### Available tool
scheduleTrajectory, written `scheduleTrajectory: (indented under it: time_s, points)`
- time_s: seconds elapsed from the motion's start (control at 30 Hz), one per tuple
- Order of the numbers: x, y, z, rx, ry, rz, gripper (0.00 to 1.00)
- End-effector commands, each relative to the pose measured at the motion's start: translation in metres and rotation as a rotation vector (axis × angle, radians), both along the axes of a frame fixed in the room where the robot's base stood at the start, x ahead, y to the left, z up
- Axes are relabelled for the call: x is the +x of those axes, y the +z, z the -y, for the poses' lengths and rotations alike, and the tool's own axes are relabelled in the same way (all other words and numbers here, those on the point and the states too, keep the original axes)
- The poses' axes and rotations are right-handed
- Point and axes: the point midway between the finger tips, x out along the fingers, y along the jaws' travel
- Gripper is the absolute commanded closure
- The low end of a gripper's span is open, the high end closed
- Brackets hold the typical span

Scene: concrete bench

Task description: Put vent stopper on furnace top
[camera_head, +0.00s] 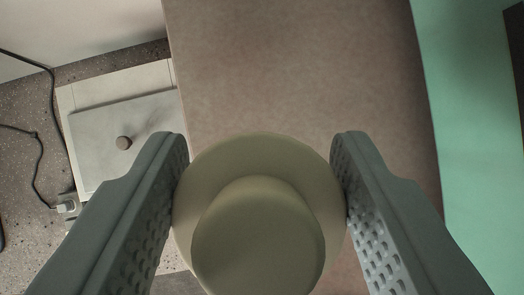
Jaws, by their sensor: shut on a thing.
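My gripper (258,145) is shut on the vent stopper (258,240), a round olive-beige piece with a wide flange and a narrower raised knob facing the camera. One perforated grey finger presses on each side of the flange. The stopper hides whatever lies directly beneath it. Behind it is a broad, flat brown surface (290,70); I cannot tell for certain whether this is the furnace top.
The brown surface is bare beyond the stopper. A green surface (470,110) runs along its right side. At left are a speckled floor or bench (20,190), black cables (50,95) and a small white plug (67,205). A pale wall (80,30) stands upper left.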

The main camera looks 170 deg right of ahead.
Motion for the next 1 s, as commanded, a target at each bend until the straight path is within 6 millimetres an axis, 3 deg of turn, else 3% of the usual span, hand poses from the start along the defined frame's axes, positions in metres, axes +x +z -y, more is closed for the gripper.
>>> scheduleTrajectory:
  time_s: [0.5, 0.93, 0.97, 1.0]
  points:
    - [0.0, -0.042, 0.0, 0.0, 0.0, 0.0, 0.73]
    - [0.0, -0.047, 0.0, 0.0, 0.0, 0.0, 0.73]
    - [0.0, -0.047, 0.0, 0.0, 0.0, 0.0, 0.45]
    - [0.0, -0.047, 0.0, 0.0, 0.0, 0.0, 0.37]
